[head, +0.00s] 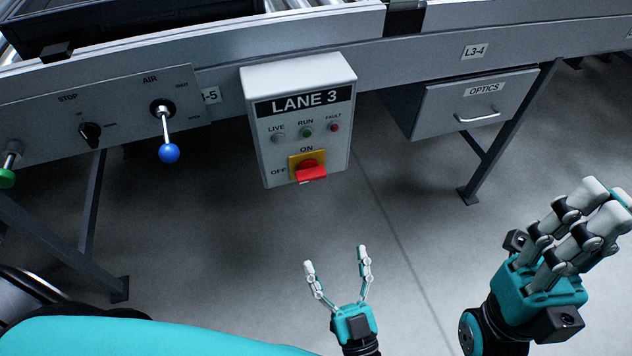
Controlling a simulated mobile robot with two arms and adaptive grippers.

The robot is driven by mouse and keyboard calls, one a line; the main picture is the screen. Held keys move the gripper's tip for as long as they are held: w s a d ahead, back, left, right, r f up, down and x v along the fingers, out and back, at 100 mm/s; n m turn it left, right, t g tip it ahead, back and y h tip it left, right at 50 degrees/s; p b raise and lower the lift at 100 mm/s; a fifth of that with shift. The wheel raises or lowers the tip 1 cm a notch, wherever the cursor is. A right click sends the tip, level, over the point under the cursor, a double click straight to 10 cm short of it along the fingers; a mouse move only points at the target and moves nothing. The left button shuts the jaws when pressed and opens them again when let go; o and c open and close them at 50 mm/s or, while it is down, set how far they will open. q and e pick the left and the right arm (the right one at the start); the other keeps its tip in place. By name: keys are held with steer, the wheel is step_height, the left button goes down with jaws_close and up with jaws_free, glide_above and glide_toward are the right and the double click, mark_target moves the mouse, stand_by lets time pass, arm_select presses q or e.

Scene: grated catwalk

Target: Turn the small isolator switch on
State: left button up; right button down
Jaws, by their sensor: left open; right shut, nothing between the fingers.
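The isolator switch (311,173) is a red handle on a yellow plate on the front of the grey LANE 3 box (270,151). ON is printed above it and OFF to its left. The red grip looks roughly level, on the OFF line rather than upright towards ON. My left gripper (337,260) is open and empty, low in the middle of the head view, below the box and apart from the switch. My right gripper (602,192) is shut and empty at the lower right, well away from the box.
Left of the box, a panel (125,115) carries a black STOP knob (90,134), a blue-ball AIR lever (168,152) and a green-ended handle (7,178). An OPTICS drawer (480,103) hangs on the right. Conveyor legs (470,190) reach the floor. The space below the box looks clear.

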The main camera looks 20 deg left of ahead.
mark_target(312, 180)
arm_select(q)
steer(key=x, duration=1.6)
steer(key=shift+w+a, duration=0.1)
steer(key=shift+f, duration=0.1)
steer(key=c, duration=1.2)
